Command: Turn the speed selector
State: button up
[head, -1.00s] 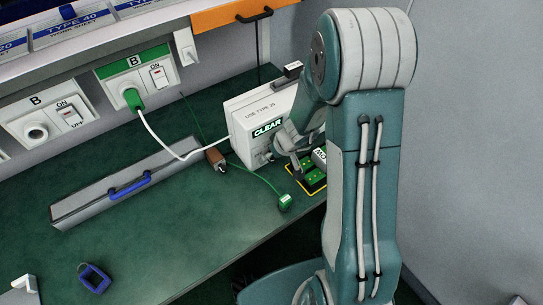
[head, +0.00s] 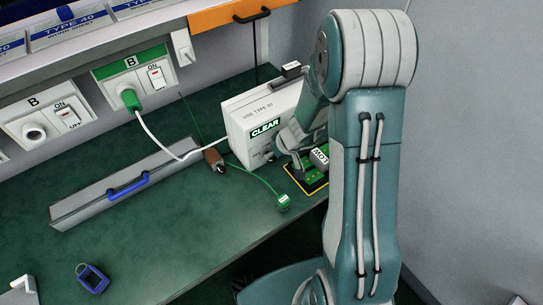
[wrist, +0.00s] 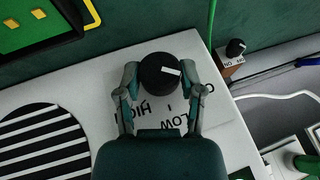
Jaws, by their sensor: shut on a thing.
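The speed selector is a round black knob (wrist: 161,66) with a white pointer mark, on the white face of a box. Upside-down lettering next to it in the wrist view includes HIGH and LOW, and another label is partly hidden. The pointer mark lies roughly sideways, toward the right. My gripper (wrist: 158,82) has one finger on each side of the knob and is shut on it. In the head view the white box (head: 250,135) carries a green CLEAR label and USE TYPE 20. My gripper (head: 281,146) is at its front face, and my wrist hides the knob.
A white cable runs from the wall socket toward the box.

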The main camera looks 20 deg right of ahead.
jog(key=y, duration=0.2)
jog(key=m+y, duration=0.1)
jog(key=g+y, duration=0.1)
jog(key=y, duration=0.1)
jog(key=shift+w+d+f+y, duration=0.1)
jog(key=shift+d+f+y, duration=0.1)
jog(key=shift+d+y, duration=0.1)
jog(key=shift+f+m+g+y, duration=0.1)
jog(key=shift+m+g+y, duration=0.25)
jog(key=shift+y, duration=0.7)
jog(key=shift+f+m+g+y, duration=0.15)
jog(key=shift+m+y, duration=0.3)
jog(key=shift+y, duration=0.6)
jog(key=shift+r, duration=0.1)
jog(key=o, duration=1.2)
jog(key=shift+w, duration=0.1)
jog(key=shift+d+r, duration=0.1)
jog(key=shift+d, duration=0.05)
jog(key=v, duration=0.7)
jog(key=shift+d, duration=0.25)
